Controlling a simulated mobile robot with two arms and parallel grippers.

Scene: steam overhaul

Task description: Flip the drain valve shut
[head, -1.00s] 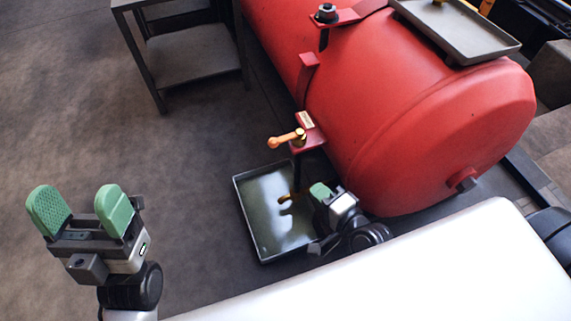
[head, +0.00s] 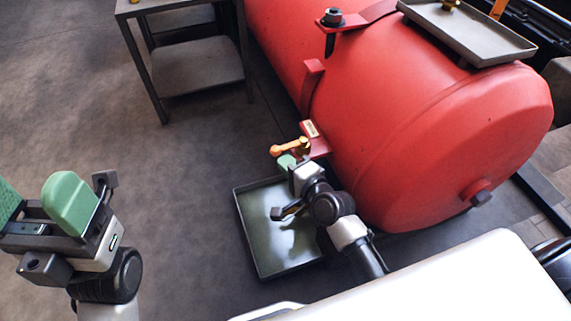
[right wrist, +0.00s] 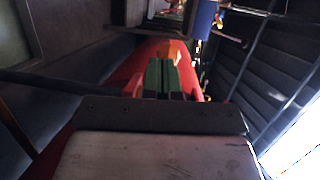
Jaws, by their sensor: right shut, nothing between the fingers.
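The drain valve's orange lever (head: 290,148) sticks out to the left from a red bracket (head: 318,146) on the near side of the red boiler (head: 420,120). My right gripper (head: 286,161) is shut and empty, its green fingertips just below the lever in the head view. Whether they touch it I cannot tell. In the right wrist view the shut green fingers (right wrist: 161,76) point at an orange part (right wrist: 173,50) in front of the red boiler. The valve's lower outlet is hidden behind my right arm. My left gripper (head: 38,205) is open and empty, far left of the valve.
A dark drip tray (head: 262,257) lies on the floor below the valve, with a shiny surface inside. A grey metal table (head: 200,66) stands at the back left. Another tray (head: 480,40) rests on the boiler. The floor left of the drip tray is clear.

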